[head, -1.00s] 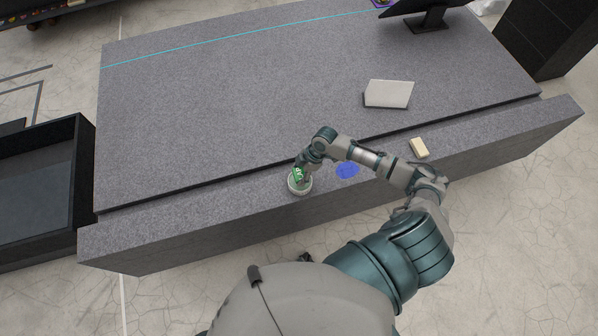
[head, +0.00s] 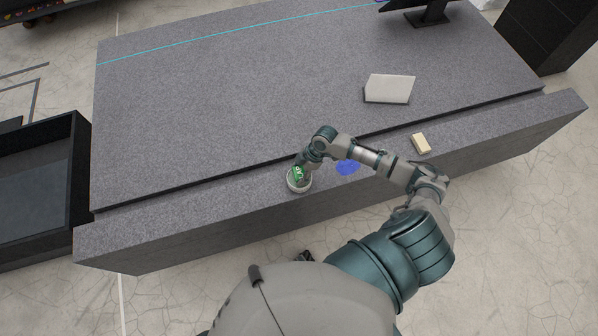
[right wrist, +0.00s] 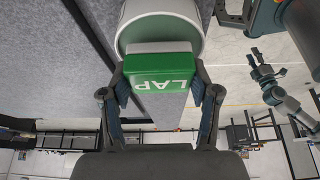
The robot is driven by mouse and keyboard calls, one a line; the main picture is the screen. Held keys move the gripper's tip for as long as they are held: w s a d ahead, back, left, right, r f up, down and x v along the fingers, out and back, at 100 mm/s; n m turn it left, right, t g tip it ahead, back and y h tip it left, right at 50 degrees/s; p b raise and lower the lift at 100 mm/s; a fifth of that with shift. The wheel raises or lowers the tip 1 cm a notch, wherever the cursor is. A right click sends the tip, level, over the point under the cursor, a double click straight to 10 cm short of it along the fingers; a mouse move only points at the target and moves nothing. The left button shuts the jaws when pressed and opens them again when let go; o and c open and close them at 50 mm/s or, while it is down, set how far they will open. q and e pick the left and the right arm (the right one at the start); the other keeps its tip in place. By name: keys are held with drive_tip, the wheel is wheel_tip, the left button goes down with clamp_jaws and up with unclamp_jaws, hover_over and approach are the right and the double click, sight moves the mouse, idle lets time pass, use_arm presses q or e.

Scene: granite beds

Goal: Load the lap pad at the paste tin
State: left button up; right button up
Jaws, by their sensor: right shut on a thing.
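The lap pad (head: 298,174) is a green block with white lettering, reading "LAP" in the right wrist view (right wrist: 162,78), where a pale layer shows behind the green. My right gripper (right wrist: 160,98) is shut on it, a finger on each side. The paste tin (head: 299,187) is round and whitish, standing on the front granite ledge. The pad is at the tin's open mouth; the tin also shows behind it in the right wrist view (right wrist: 190,22). Whether the pad touches the paste is hidden. My left gripper (right wrist: 266,72) shows small in the right wrist view, its fingers apart.
A cream block (head: 421,143) lies farther right. A pale slab (head: 389,89) rests on the large granite bed (head: 220,110). A black open bin (head: 40,180) stands left.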

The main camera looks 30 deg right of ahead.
drive_tip(key=shift+d, duration=0.1)
drive_tip(key=shift+a+r+p, duration=0.1)
drive_tip(key=shift+a+p, duration=0.2)
drive_tip(key=shift+a, duration=0.05)
drive_tip(key=shift+d+f, duration=0.1)
drive_tip(key=shift+f, duration=0.1)
idle(0.4)
drive_tip(key=shift+f+b, duration=0.35)
drive_tip(key=shift+f, duration=0.15)
drive_tip(key=o, duration=1.1)
drive_tip(key=c, duration=0.4)
drive_tip(key=shift+o, duration=0.2)
drive_tip(key=shift+r, duration=0.1)
drive_tip(key=shift+p, duration=0.4)
